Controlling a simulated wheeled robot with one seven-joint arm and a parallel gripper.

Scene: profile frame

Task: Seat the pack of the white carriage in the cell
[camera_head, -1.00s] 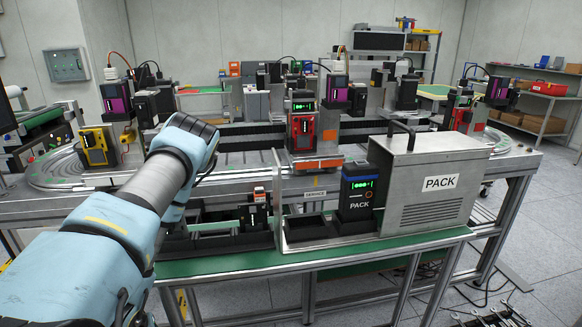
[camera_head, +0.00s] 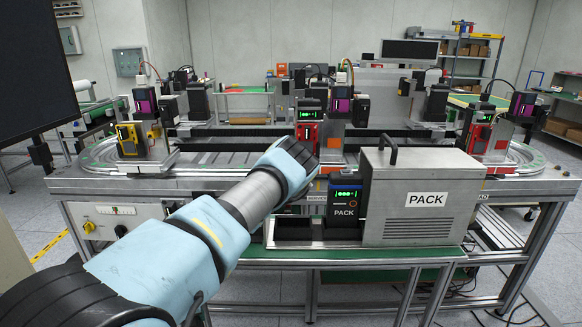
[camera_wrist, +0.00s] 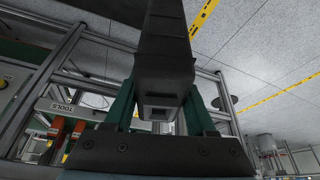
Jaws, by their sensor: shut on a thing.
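My gripper (camera_wrist: 158,108) is shut on a dark, block-shaped pack (camera_wrist: 165,62) in the wrist view, held between its green fingers. A socket-like recess shows at the pack's near end. In the head view my arm hides the gripper and the held pack. The metal PACK housing (camera_head: 420,205) stands on the bench. A dark pack with green lights (camera_head: 345,193) stands at its left, beside an empty-looking dark bay (camera_head: 293,230). I cannot tell which of these is the cell. I cannot single out the white carriage.
Behind, a rail loop carries a yellow carriage (camera_head: 130,138), a red one (camera_head: 307,130) and a red one at right (camera_head: 480,132). A dark screen (camera_head: 35,60) stands at left. The wrist view shows a TOOLS rack (camera_wrist: 68,108), frame bars and open floor.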

